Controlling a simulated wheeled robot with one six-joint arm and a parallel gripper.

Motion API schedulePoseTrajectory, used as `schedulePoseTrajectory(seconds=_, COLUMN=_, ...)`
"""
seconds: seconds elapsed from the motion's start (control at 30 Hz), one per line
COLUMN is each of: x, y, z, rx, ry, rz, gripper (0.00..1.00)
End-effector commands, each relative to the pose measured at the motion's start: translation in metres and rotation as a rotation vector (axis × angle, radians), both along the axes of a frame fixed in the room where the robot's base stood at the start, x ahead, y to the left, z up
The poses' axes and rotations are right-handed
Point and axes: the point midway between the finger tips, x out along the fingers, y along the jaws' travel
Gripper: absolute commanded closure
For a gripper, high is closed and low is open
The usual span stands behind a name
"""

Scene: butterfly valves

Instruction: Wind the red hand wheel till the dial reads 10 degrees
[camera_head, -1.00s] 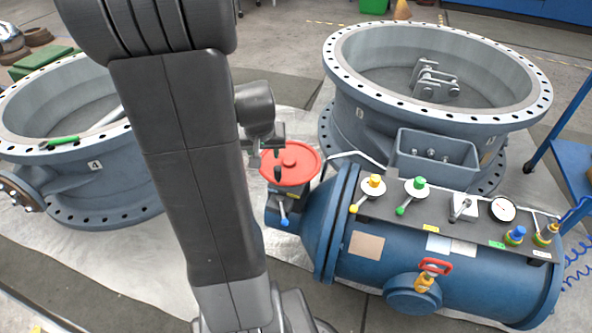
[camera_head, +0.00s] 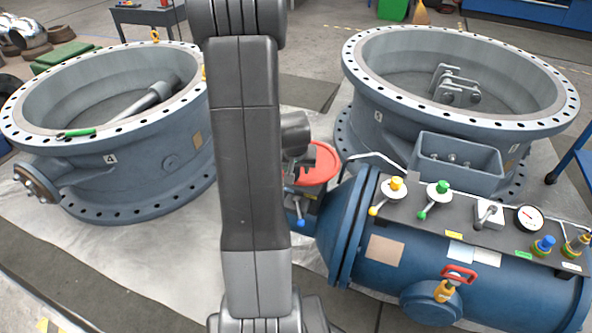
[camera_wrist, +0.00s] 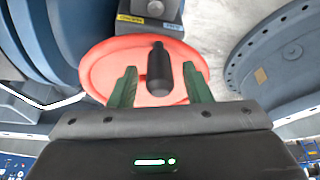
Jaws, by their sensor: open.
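The red hand wheel (camera_head: 322,165) is at the left end of the blue cylinder, its left part hidden behind my arm in the head view. In the wrist view the wheel (camera_wrist: 103,68) fills the upper middle, with a black handle (camera_wrist: 160,72) standing out from it. My gripper (camera_wrist: 158,80) is open, with one green finger on each side of the handle. A gap shows between the handle and each finger. In the head view my gripper is mostly hidden by my arm. A round white dial (camera_head: 529,218) is on the cylinder's panel; its reading is too small to tell.
The blue cylinder (camera_head: 470,285) carries a yellow knob (camera_head: 397,184), a green knob (camera_head: 442,187) and a red-handled valve (camera_head: 459,273). Large grey valve bodies stand at left (camera_head: 140,172) and at back right (camera_head: 393,140), close around the wheel.

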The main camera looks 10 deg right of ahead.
Motion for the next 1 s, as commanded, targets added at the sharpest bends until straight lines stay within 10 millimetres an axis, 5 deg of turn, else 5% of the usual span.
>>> schedulePoseTrajectory(seconds=0.37, x=0.002, y=-0.0006, z=-0.0045, rx=0.0, ry=0.0, rz=0.0, gripper=0.56)
schedulePoseTrajectory(seconds=0.6, x=0.002, y=-0.0005, z=-0.0044, rx=0.0, ry=0.0, rz=0.001, gripper=1.0)
schedulePoseTrajectory(seconds=1.0, x=-0.0028, y=0.0035, z=-0.0034, rx=-0.001, ry=-0.001, rz=0.025, gripper=1.0)
